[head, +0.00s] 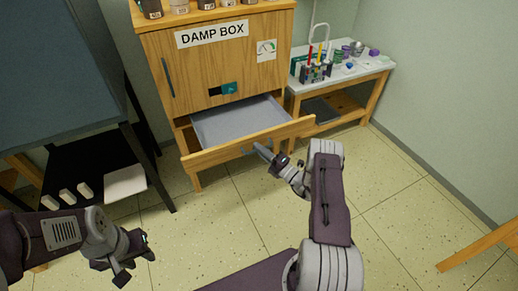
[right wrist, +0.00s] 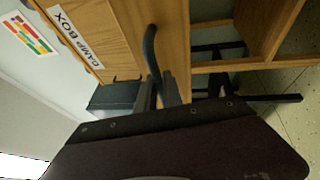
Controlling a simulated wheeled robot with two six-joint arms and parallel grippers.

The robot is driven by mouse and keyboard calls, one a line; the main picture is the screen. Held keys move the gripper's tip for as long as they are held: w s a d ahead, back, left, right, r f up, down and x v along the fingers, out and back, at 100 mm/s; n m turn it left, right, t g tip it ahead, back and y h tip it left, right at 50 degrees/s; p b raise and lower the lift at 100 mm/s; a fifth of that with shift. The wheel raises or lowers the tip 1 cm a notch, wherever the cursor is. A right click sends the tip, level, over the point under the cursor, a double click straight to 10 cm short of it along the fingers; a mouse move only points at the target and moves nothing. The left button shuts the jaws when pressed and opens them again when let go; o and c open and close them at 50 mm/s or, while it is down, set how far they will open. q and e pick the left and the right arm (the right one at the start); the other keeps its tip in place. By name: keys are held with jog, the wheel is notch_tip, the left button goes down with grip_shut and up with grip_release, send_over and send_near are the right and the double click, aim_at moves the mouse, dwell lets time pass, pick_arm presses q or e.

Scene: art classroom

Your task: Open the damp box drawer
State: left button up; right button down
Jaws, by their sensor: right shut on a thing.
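The damp box (head: 205,60) is a wooden cabinet with a "DAMP BOX" label. Its lower drawer (head: 205,158) is pulled well out, showing a grey, empty-looking inside (head: 235,120). My right gripper (head: 260,149) is at the drawer front, shut on the dark curved drawer handle (head: 245,151). In the right wrist view the handle (right wrist: 150,48) runs down between the fingers (right wrist: 160,92), and the fingers hide its lower part. My left gripper (head: 137,262) is low at the left, away from the cabinet, with its fingers apart and empty.
A side table (head: 377,68) with tools and small pots stands right of the cabinet. Several pots stand on the cabinet top. The tiled floor (head: 390,200) at right is mostly clear.

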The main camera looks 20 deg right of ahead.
jog(key=c, duration=1.8)
grip_release()
jog(key=shift+o, duration=0.2)
jog(key=p+v, duration=0.2)
jog(key=v, duration=0.7)
